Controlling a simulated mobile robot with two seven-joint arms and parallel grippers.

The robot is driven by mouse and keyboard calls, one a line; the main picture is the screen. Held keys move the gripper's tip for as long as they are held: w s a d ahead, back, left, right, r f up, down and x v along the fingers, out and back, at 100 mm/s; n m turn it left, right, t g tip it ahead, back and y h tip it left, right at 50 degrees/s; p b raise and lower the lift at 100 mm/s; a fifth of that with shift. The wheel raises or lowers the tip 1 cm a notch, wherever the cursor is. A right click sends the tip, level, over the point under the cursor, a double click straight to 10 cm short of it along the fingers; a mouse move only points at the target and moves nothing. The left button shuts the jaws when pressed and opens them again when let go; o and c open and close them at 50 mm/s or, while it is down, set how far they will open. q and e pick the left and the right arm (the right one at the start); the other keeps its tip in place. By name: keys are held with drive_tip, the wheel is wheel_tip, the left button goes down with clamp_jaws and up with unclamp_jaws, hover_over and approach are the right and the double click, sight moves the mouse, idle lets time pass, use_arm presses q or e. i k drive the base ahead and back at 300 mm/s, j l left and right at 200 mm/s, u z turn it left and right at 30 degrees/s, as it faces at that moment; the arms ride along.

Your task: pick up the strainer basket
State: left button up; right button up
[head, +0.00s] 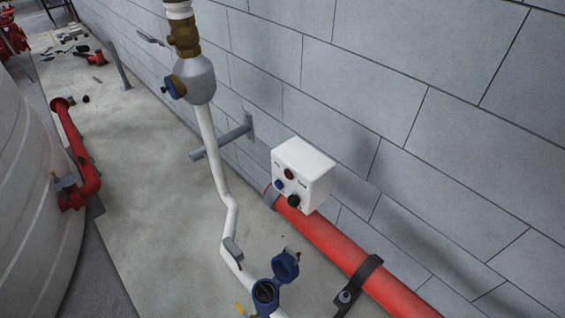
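I cannot make out a strainer basket for certain in the head view. Several small dark and red items (85,50) lie on the concrete floor at the far upper left, too small to tell apart. A small dark round piece (86,99) lies nearer, by the red pipe. A grey pipe fitting with a blue cap (194,80) sits on the white pipe, below a brass fitting (184,36). I cannot see inside it. Neither of my grippers is in view.
A white control box (304,173) and a red pipe (345,254) run along the block wall. A blue meter with its lid up (267,291) is at the bottom. A large pale tank (35,200) and a red elbow pipe (78,150) stand left. Floor between is clear.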

sight(266, 295)
drive_tip(key=k+j+z, duration=0.25)
drive_tip(key=k+j, duration=0.2)
drive_tip(key=j, duration=0.2)
drive_tip(key=k+j+z, duration=0.25)
drive_tip(key=k+j, duration=0.25)
drive_tip(key=j, duration=0.1)
